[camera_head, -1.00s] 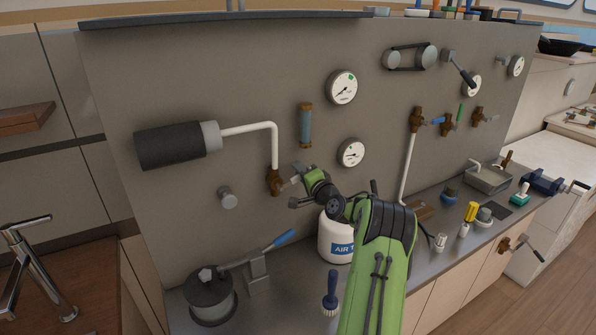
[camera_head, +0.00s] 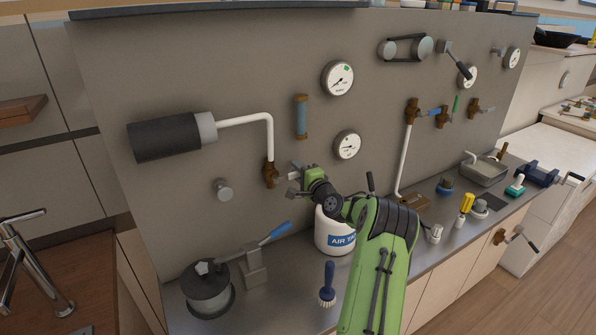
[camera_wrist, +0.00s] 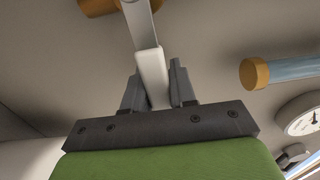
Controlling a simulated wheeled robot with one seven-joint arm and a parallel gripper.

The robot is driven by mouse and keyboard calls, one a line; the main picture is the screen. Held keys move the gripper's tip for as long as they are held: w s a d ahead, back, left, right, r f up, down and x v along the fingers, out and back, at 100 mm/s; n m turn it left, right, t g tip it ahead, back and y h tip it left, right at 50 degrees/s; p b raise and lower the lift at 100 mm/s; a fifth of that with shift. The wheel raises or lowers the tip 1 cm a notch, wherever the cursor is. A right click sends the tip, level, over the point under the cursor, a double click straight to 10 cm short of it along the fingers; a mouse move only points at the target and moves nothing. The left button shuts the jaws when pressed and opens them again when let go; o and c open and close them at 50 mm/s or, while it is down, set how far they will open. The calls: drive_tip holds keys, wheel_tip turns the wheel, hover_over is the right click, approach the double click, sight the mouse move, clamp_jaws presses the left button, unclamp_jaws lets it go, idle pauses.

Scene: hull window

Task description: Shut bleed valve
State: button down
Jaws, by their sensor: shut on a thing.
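A brass valve (camera_head: 270,174) sits at the lower end of a white pipe on the grey panel, left of centre in the head view. I read no label on it. Part of its brass body (camera_wrist: 108,5) shows at the top of the wrist view. A pale grey lever (camera_wrist: 143,35) runs from it down between my fingers. My gripper (camera_head: 296,174) is just right of the valve body; in the wrist view my gripper (camera_wrist: 157,88) is shut on the lever's end. The fingers partly hide the lever in the head view.
A dark cylinder (camera_head: 165,138) feeds the white pipe. A blue sight tube (camera_head: 302,117) and gauges (camera_head: 347,145) are near my gripper. A white air tank (camera_head: 333,232) stands below my arm. Other brass valves (camera_head: 412,110) are further right. A blue-handled pump (camera_head: 208,285) stands lower left.

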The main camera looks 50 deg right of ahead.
drive_tip(key=shift+f, duration=0.15)
drive_tip(key=c, duration=1)
unclamp_jaws()
drive_tip(key=b+v, duration=0.3)
drive_tip(key=v, duration=1.3)
drive_tip(key=shift+w, duration=0.1)
